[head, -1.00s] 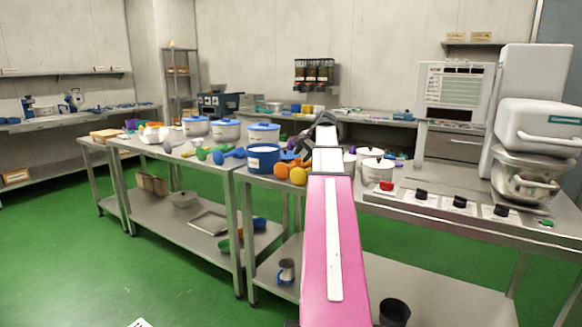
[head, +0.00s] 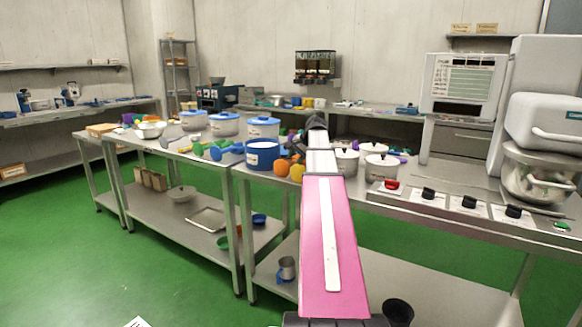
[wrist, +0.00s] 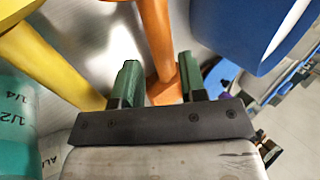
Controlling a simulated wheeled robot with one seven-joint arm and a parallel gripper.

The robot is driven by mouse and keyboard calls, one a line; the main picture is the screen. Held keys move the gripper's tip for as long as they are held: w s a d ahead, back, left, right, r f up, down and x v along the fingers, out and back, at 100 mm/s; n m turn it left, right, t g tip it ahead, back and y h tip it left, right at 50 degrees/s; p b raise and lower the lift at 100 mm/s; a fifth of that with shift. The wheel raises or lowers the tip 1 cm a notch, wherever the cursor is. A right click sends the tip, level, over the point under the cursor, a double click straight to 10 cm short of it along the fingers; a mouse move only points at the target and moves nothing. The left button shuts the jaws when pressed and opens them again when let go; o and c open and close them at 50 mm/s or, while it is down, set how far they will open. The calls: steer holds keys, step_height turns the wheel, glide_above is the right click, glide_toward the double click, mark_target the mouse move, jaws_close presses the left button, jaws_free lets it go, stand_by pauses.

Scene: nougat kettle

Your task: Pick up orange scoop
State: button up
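The orange scoop (head: 281,168) is at the front of the table in the head view, beside the blue container. In the wrist view its orange handle (wrist: 155,35) runs down from the top edge to between my gripper's fingertips. My gripper (wrist: 160,82) has two green fingers standing apart, one on each side of the handle. I see no clear grip on it. In the head view my arm hides the gripper. A yellow-orange scoop (head: 297,172) sits right of the orange one, and its handle (wrist: 50,60) shows left of my fingers in the wrist view.
A blue container (head: 263,154) stands close behind the scoops and fills the upper right of the wrist view (wrist: 235,25). A teal measuring cup (wrist: 15,125) is at the wrist view's left. White pots (head: 382,168) and a control panel lie to the right.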

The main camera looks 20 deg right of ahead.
mark_target(292, 162)
steer(key=x, duration=0.4)
steer(key=shift+w+f, duration=0.15)
steer(key=shift+w, duration=0.15)
jaws_close()
step_height(292, 162, up, 15)
stand_by(0.8)
